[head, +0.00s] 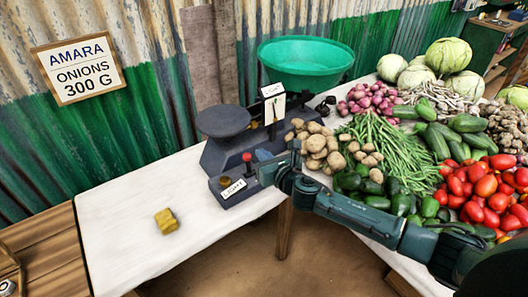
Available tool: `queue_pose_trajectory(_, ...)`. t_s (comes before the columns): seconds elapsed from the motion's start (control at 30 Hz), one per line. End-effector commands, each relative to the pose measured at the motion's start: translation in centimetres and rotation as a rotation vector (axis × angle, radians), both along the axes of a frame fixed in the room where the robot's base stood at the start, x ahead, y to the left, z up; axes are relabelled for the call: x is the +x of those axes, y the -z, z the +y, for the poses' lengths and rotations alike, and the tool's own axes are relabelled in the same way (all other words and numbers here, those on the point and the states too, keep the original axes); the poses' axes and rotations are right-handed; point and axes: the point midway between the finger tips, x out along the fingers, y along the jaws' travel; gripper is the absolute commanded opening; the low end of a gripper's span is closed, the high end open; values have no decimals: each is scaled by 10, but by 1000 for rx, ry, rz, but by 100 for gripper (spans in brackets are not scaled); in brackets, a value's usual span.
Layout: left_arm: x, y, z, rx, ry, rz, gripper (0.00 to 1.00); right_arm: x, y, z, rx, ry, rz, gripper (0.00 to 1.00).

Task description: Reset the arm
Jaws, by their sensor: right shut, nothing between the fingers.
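My right gripper (264,163) comes in from the right on its dark green arm and is shut and empty. It is in front of the balance's grey body (222,152), near the small base box (230,186) with a "LIGHT" label and a red knob (247,157). I cannot tell whether it touches the box. The balance has a dark round pan (223,120) on the left and a large green basin (305,62) on the right. A second "LIGHT" plate (272,90) tops its white pointer panel. My left gripper is out of view.
A yellow block (166,221) lies alone on the white tabletop (125,215), with bare room around it. Potatoes (318,145), beans (385,145), cucumbers (437,140), tomatoes (480,190) and cabbages (448,55) crowd the right. An "AMARA ONIONS 300 G" sign (80,68) hangs on the wall.

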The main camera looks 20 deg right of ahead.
Motion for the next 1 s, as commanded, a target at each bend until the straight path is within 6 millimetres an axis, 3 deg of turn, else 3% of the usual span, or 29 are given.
queue_pose_trajectory(0.47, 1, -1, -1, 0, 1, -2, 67, -1, -1, 0, 0, 0, 0, 0)
queue_pose_trajectory(0.6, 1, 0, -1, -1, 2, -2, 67, -10, 9, 6, 80, 9, 39, 0)
queue_pose_trajectory(0.67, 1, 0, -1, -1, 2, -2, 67, -23, 21, 14, 195, 27, 94, 0)
queue_pose_trajectory(0.77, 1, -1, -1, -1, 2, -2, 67, -59, 51, 30, 514, 94, 243, 0)
queue_pose_trajectory(0.9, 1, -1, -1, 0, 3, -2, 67, -123, 91, 47, 1094, 289, 496, 0)
queue_pose_trajectory(1.0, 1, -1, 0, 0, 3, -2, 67, -170, 114, 49, 1504, 483, 645, 0)
